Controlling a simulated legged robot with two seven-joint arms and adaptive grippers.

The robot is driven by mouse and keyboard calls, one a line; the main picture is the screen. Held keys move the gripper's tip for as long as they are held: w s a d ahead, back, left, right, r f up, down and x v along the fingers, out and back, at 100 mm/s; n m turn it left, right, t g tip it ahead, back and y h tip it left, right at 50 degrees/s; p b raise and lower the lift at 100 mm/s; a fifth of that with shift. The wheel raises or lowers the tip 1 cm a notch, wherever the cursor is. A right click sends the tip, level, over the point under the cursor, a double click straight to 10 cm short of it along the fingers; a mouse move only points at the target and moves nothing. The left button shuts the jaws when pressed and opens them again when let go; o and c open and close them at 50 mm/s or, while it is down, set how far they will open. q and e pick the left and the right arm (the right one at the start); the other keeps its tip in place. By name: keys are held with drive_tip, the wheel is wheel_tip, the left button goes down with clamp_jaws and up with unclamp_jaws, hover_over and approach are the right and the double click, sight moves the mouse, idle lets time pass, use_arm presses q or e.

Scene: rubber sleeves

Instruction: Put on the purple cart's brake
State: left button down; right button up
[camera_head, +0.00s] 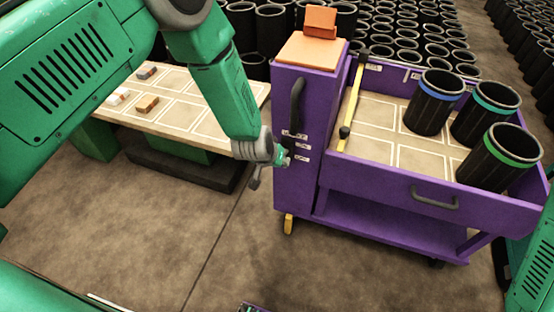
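The purple cart (390,183) stands right of centre. A yellow bar with dark knobs (352,95) runs along the left side of its tray. A yellow piece (289,224) sticks out low at its front left corner, near the floor. Several small white labels and a dark vertical handle (297,104) are on its left end panel. I cannot tell which part is the brake. My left gripper (268,172) is just left of that panel, pointing down and right; its finger opening is too small to tell. My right gripper is out of view; only green arm parts show at the right edge.
Three black sleeves with coloured bands (436,103) stand in the cart's tray. An orange block (320,21) sits on the cart's top. A table with small blocks (187,113) stands at left. Many black sleeves fill the back.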

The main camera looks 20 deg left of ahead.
use_arm(q)
drive_tip(key=shift+w+r, duration=0.25)
drive_tip(key=shift+w, duration=0.1)
drive_tip(key=c, duration=1.3)
unclamp_jaws()
drive_tip(key=shift+o, duration=0.2)
drive_tip(key=shift+s+f, duration=0.1)
drive_tip(key=shift+s, duration=0.15)
drive_tip(key=v, duration=1.1)
drive_tip(key=shift+r, duration=0.4)
